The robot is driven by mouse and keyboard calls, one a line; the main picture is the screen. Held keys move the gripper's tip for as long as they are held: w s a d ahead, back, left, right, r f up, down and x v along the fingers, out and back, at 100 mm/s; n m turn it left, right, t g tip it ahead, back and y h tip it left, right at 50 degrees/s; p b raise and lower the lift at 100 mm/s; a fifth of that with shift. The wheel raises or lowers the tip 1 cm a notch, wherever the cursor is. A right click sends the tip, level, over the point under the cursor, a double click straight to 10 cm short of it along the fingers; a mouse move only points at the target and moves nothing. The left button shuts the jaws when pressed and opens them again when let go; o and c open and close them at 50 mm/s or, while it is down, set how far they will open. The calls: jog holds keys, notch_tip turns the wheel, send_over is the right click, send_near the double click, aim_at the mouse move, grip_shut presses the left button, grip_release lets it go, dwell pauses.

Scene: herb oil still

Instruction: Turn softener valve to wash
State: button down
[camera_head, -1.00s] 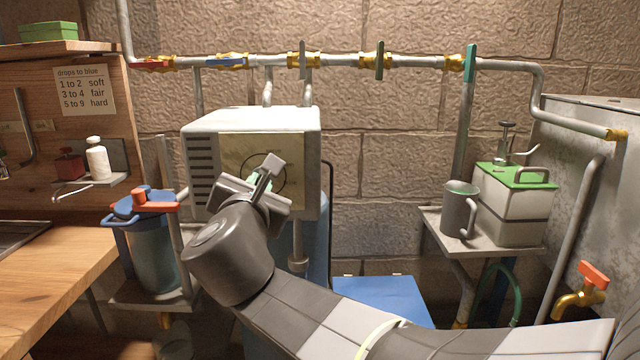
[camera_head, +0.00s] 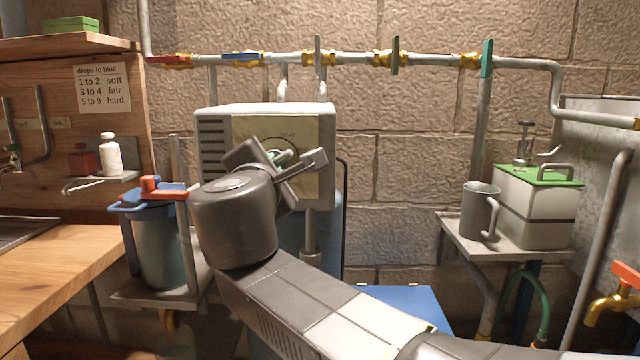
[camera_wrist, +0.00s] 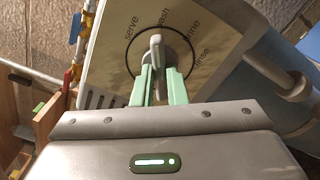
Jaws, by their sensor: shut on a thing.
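The softener valve head is a white box with a beige panel (camera_head: 310,130) on its front, left of centre in the head view. In the wrist view the panel (camera_wrist: 105,60) carries a ring with the words serve, wash, brine and rinse. A grey lever knob (camera_wrist: 155,48) stands at the ring's centre, its upper end towards wash; its exact pointing is hard to tell. My gripper (camera_wrist: 160,85) is shut on the knob, one pale green finger on each side. In the head view my wrist hides the knob and most of the ring; the gripper (camera_head: 285,160) is at the panel.
A pipe with several coloured valve handles (camera_head: 396,55) runs along the wall above. A blue-lidded canister (camera_head: 155,245) stands left of the softener. A grey mug (camera_head: 478,212) and a green-topped box (camera_head: 535,210) stand on a shelf at right. A wooden counter (camera_head: 60,265) is at left.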

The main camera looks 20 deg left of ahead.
jog(key=shift+f+m+b, duration=0.1)
jog(key=shift+m+b, duration=0.4)
jog(key=shift+m, duration=0.1)
jog(key=c, duration=1.5)
grip_release()
jog(key=shift+o, duration=0.2)
jog(key=shift+s, duration=0.1)
jog(key=p+v, duration=0.3)
jog(key=v, duration=1)
jog(key=shift+s, duration=0.3)
